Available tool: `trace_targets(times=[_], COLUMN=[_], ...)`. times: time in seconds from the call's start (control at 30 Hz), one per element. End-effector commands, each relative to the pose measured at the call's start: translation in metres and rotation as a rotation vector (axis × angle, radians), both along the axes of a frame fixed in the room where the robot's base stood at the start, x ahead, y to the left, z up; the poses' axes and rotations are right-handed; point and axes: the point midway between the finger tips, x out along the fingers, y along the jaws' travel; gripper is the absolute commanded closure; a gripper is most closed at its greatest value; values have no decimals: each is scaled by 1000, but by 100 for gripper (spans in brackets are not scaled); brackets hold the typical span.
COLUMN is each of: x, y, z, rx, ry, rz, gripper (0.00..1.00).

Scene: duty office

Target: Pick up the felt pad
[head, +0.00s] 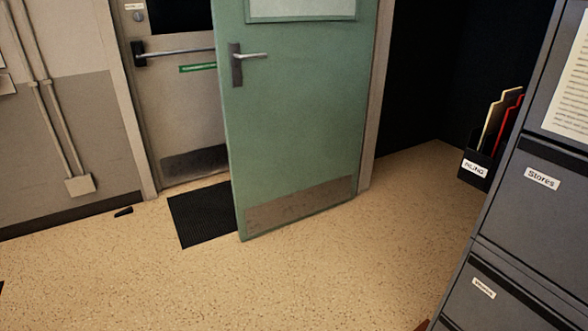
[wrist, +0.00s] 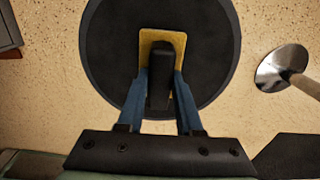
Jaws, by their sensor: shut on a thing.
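The felt pad (wrist: 160,34) shows in the wrist view as a yellow, roughly rectangular piece with a dark raised grip (wrist: 160,60) along its middle. My gripper (wrist: 163,80) has its two blue fingers on either side of the dark grip, shut on it. The pad appears over a round black top (wrist: 110,60); I cannot tell whether it rests on that top or is held just above it. The fingers and grip hide part of the yellow. Neither pad nor gripper is in the head view.
A metal disc with a pale pole (wrist: 283,68) stands at the right of the wrist view. In the head view, a green door (head: 295,130) stands open beside a black mat (head: 195,215). Grey filing drawers (head: 540,220) fill the right. The speckled floor in front is mostly clear.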

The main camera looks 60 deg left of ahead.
Motion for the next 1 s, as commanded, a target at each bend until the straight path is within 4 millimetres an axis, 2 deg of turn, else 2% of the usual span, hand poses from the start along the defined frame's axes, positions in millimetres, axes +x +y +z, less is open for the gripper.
trace_targets(times=[0.4,0.47,0.8,1.0], x=[0,0,1,0], y=[0,0,0,0], z=[5,12,79,99], rx=[1,1,1,0], ry=[-1,-1,-2,0], rz=[0,0,-1,0], gripper=[100,100,100,100])
